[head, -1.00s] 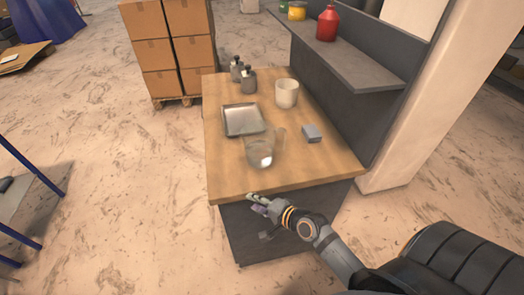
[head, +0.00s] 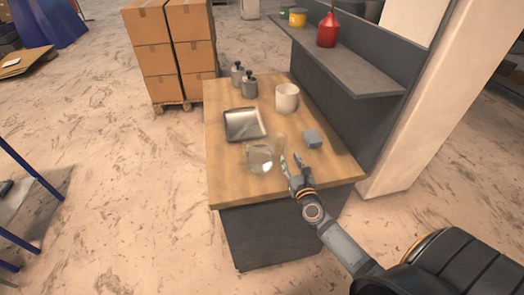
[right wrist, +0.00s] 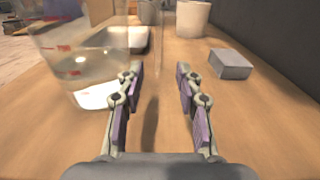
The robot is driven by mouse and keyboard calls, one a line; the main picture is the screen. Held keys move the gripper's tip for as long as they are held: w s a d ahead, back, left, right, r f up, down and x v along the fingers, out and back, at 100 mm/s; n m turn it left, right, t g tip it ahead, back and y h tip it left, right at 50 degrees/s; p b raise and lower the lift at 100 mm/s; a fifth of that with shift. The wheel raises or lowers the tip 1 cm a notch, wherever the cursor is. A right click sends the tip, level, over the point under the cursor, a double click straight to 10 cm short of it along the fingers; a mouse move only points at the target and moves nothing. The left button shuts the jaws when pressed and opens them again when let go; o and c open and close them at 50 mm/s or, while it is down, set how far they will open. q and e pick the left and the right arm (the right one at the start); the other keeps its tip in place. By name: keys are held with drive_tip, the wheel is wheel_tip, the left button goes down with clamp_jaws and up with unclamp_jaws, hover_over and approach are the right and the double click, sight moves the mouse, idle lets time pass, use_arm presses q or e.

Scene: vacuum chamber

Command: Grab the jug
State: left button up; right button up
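The jug (head: 259,160) is clear, with red marks and some clear liquid in it. It stands upright on the wooden worktop near its front. In the right wrist view the jug (right wrist: 85,62) fills the upper left, and its see-through handle reaches toward the space between my fingertips. Whether the handle is between them or just beyond, I cannot tell. My right gripper (head: 291,158) is open and empty, low over the worktop just right of the jug. Both fingers show apart in the right wrist view (right wrist: 160,72). My left gripper is out of view.
A grey block (head: 313,138) lies right of my right gripper. A metal tray (head: 228,136), a white cup (head: 287,98) and dark bottles (head: 249,86) stand farther back. A shelf (head: 350,72) with a red bottle (head: 328,30) rises along the right side.

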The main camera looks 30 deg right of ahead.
sight(284, 153)
drive_tip(key=shift+x, duration=0.85)
drive_tip(key=x, duration=0.5)
drive_tip(key=shift+w+a+p, duration=0.15)
drive_tip(key=shift+p, duration=0.15)
drive_tip(key=shift+r, duration=0.1)
drive_tip(key=shift+c, duration=1.2)
clamp_jaws()
drive_tip(key=shift+r, duration=0.1)
